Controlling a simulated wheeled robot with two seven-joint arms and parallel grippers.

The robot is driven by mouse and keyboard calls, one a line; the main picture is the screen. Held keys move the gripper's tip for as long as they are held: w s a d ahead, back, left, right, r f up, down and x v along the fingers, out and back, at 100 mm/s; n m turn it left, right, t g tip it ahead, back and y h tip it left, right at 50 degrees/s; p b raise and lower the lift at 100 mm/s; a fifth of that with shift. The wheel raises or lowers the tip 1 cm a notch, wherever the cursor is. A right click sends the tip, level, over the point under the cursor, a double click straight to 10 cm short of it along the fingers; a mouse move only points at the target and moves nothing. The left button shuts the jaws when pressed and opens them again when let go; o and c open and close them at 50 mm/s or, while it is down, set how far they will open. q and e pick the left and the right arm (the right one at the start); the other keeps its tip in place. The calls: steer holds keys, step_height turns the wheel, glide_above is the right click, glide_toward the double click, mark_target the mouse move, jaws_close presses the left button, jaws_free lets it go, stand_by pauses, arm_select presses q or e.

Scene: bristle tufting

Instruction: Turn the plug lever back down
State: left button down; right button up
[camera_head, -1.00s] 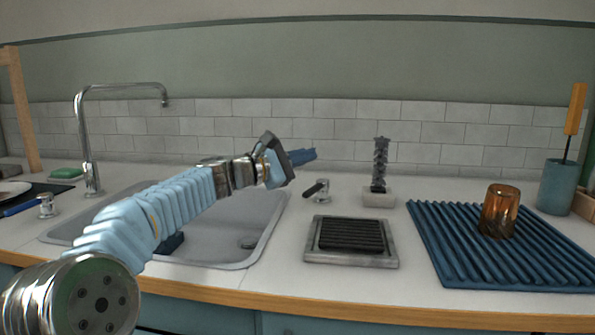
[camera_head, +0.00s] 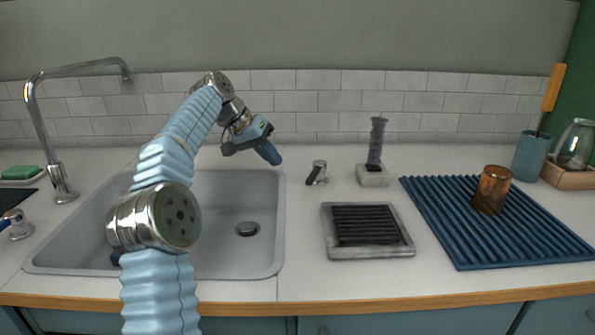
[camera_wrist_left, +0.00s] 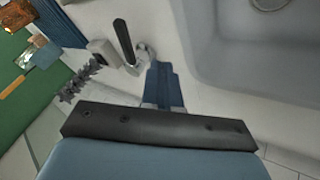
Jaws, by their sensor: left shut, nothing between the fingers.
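The plug lever (camera_head: 317,172) is a small chrome post with a dark handle, on the counter just right of the sink. In the left wrist view its black handle (camera_wrist_left: 123,40) slants away from the chrome base. My left gripper (camera_head: 268,153) is shut and empty, up and to the left of the lever in the head view. In the wrist view its blue fingers (camera_wrist_left: 165,86) point toward the lever's base, and I cannot tell whether they touch it. The sink drain (camera_head: 248,229) shows as a dark disc with a pale rim. My right gripper is out of view.
The sink (camera_head: 265,200) lies left of the lever, with a tall chrome faucet (camera_head: 60,180) beyond. A dark column on a pale base (camera_head: 373,175), a framed grate (camera_head: 330,238) and a blue ribbed mat (camera_head: 450,225) with an amber glass (camera_head: 491,188) stand to the right.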

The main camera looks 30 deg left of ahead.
mark_target(315, 173)
arm_select(q)
steer(key=x, duration=0.4)
steer(key=shift+f+b, duration=0.1)
steer(key=shift+b, duration=0.25)
steer(key=d, duration=0.3)
steer(key=shift+w+d+f, duration=0.15)
steer(key=shift+w, duration=0.25)
steer(key=shift+w+d, duration=0.15)
steer(key=shift+d, duration=0.3)
